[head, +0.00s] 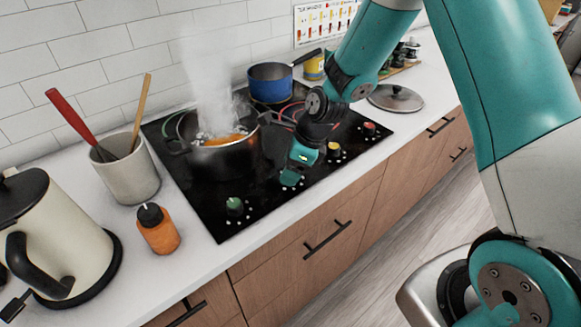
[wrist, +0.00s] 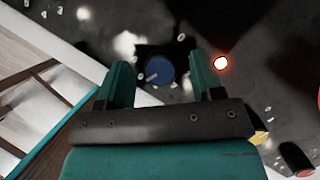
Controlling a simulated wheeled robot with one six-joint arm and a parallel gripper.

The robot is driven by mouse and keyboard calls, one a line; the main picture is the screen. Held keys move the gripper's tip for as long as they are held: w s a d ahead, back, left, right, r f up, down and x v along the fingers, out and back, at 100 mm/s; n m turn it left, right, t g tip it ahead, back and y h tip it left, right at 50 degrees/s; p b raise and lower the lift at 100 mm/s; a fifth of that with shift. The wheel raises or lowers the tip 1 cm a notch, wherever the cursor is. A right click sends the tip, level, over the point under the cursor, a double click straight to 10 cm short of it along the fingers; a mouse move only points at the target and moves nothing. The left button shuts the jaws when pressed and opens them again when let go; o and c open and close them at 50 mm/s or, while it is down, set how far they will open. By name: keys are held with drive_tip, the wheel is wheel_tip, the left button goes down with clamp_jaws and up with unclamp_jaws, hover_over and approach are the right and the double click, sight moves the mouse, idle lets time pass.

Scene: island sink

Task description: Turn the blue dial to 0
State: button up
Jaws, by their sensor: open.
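The blue dial (wrist: 160,71) sits on the black cooktop (wrist: 245,25) in the wrist view. A pale pointer mark shows on the dial, toward its lower left. Small white numbers ring it, too small to read. My gripper (wrist: 164,75) is open, with one teal finger on each side of the dial. Whether the fingers touch it I cannot tell. In the head view my gripper (head: 291,178) is low over the front of the cooktop, between the green dial (head: 234,205) and the yellow dial (head: 333,148), and hides the blue dial.
A steaming pot (head: 225,160) stands close behind my gripper. A blue saucepan (head: 270,86) is farther back. A red dial (head: 369,128) is to the right. An orange bottle (head: 159,232) and kettle (head: 55,235) stand left.

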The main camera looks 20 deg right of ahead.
drive_tip(key=shift+a+f, duration=0.1)
drive_tip(key=shift+f, duration=0.2)
drive_tip(key=c, duration=0.9)
